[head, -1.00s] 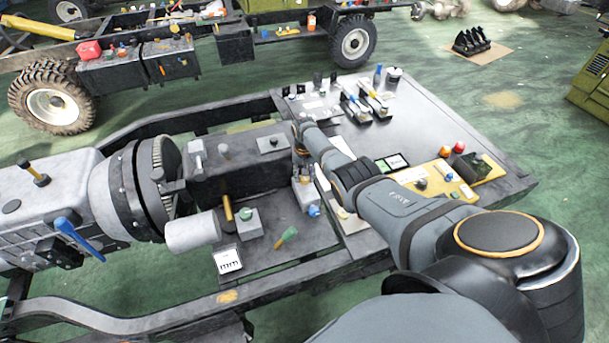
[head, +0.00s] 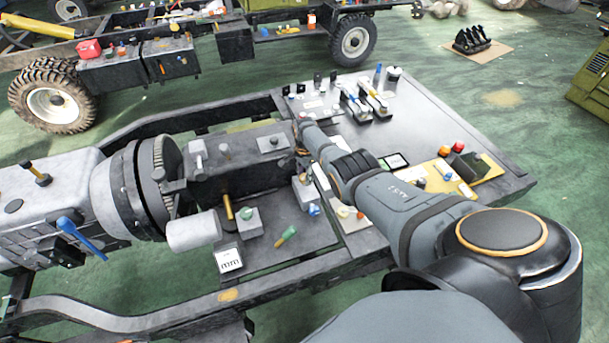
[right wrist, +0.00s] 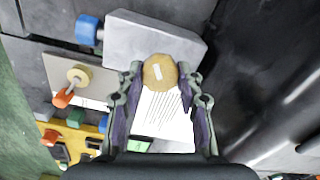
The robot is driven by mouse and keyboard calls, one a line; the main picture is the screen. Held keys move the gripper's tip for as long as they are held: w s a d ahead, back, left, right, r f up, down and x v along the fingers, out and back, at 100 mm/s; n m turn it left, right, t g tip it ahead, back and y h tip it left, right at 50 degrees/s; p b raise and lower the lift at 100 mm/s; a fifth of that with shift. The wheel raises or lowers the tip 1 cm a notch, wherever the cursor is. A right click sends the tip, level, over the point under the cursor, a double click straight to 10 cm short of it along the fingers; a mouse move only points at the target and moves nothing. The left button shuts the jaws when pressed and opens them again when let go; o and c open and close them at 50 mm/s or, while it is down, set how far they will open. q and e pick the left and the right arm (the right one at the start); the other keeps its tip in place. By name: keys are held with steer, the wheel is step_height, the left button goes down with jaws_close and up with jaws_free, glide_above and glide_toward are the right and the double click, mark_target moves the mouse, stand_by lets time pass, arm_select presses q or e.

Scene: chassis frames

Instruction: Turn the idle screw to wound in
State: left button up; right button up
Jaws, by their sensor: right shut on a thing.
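A brass-coloured round knob with a small white mark (right wrist: 158,72), which looks like the idle screw, stands at the edge of a grey block (right wrist: 150,38) in the right wrist view. My right gripper (right wrist: 160,78) has its two fingers closed on either side of this knob. In the head view my right gripper (head: 301,150) is small and partly hidden by its own arm, and the knob cannot be made out there. The grey block (head: 302,190) shows below the gripper, with a blue knob (head: 313,210) on its side. My left gripper is not in view.
A printed white card (right wrist: 160,115) lies beside the block. An orange-tipped lever on a washer (right wrist: 62,98) is to the left. A yellow panel (head: 478,180) with buttons stands right of my arm.

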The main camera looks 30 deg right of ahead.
steer(key=m, duration=0.5)
steer(key=shift+m, duration=2.5)
steer(key=o, duration=1.2)
steer(key=shift+c, duration=0.2)
step_height(320, 180, up, 12)
